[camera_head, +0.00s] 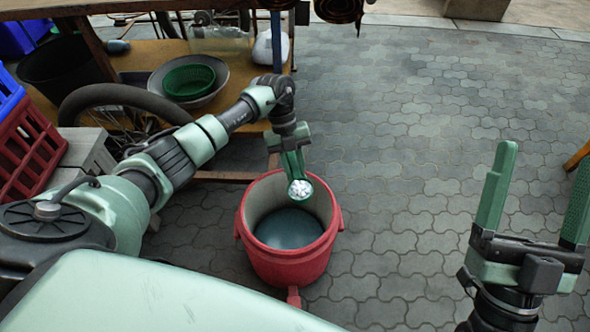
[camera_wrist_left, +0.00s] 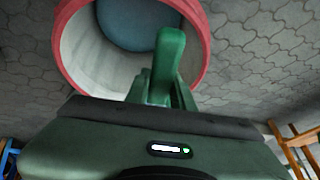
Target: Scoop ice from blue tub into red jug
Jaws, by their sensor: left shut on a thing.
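The red jug (camera_head: 287,268) stands upright on the paving, open at the top, with a pale inner wall and a blue-grey bottom. It also shows in the left wrist view (camera_wrist_left: 205,45). My left gripper (camera_head: 297,170) points down over the jug's far rim. It is shut on the scoop, whose handle its fingers mostly hide. A small round heap of white ice (camera_head: 300,189) shows at the fingertips, above the jug's opening. In the left wrist view the green fingers (camera_wrist_left: 168,65) hide the ice. My right gripper (camera_head: 538,170) is open and empty at the right. I see no blue tub for certain.
A wooden bench (camera_head: 150,62) at the left holds a grey bowl with a green basket (camera_head: 189,81). A bicycle wheel (camera_head: 85,98), a red crate (camera_head: 30,150) and blue crates (camera_head: 18,38) crowd the left. The paving (camera_head: 420,120) right of the jug is clear.

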